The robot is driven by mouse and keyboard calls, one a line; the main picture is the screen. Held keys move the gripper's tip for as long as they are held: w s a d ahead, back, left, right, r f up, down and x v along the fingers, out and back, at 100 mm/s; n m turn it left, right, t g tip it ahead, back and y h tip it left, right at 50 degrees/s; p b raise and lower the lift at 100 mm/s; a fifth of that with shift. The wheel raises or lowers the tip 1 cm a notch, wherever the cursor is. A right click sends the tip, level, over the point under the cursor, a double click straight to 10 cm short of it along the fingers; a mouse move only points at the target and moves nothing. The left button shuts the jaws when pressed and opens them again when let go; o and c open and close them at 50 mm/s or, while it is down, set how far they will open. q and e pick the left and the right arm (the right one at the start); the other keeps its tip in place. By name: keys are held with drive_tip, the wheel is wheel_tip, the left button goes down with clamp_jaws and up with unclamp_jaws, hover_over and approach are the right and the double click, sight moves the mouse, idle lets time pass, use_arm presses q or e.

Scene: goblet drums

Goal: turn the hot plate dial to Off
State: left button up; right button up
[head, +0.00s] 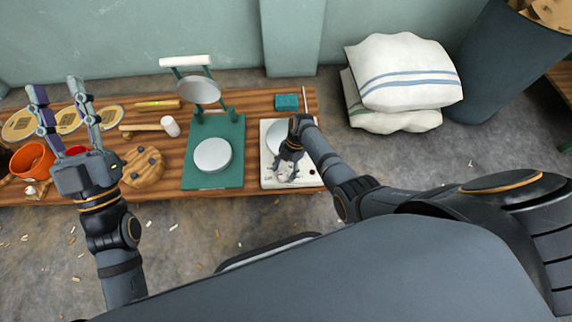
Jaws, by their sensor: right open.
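The hot plate (269,134) is a cream, box-like unit with a round grey plate (275,140) on top. It stands at the right end of the wooden bench. Small dark markings and a dark red spot (312,172) show along its front strip. My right gripper (287,174) points down over this front strip with its fingers open. The gripper covers the area of the dial, so I cannot make out the dial's setting or whether the fingers touch it. My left gripper (56,84) is open and empty, fingers up, over the left part of the bench.
A green press (230,150) with a round plate stands left of the hot plate. A teal block (287,102) lies behind it. A mallet (168,126), a wooden disc (143,167) and an orange bowl (32,160) are further left. White sacks (402,75) lie right of the bench.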

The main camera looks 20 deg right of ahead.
drive_tip(key=v, duration=1.1)
drive_tip(key=shift+r, duration=0.1)
